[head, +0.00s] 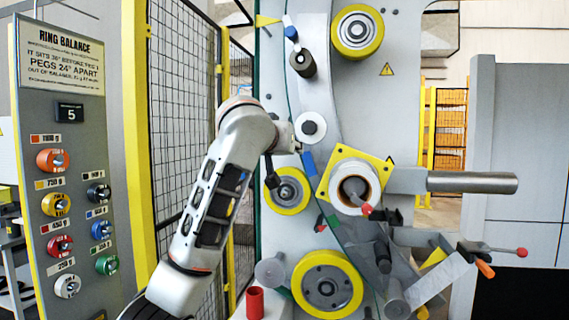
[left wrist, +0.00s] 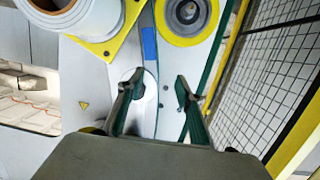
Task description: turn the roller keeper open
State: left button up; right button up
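My left gripper (head: 286,164) is in front of the machine panel, just left of and below a white roller (head: 311,127) with a dark centre. In the left wrist view my left gripper (left wrist: 158,92) has its two dark fingers apart, with nothing clearly held between them. One finger partly covers the white roller (left wrist: 147,108) there; I cannot tell whether it touches. No part is clearly recognisable as the roller keeper. A red-tipped lever (head: 366,209) shows at the coil core, and a red-knobbed rod (head: 505,251) at the lower right. My right gripper is not in view.
Yellow-rimmed wheels (head: 327,285) and a white coil (head: 350,168) on a yellow plate stand around the gripper. A grey bar (head: 470,182) sticks out to the right. A mesh fence (head: 183,90) and a peg board (head: 62,130) stand to the left.

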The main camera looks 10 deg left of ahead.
pick_arm(q)
jog(key=shift+w+a+f, duration=0.15)
jog(key=shift+f, duration=1.5)
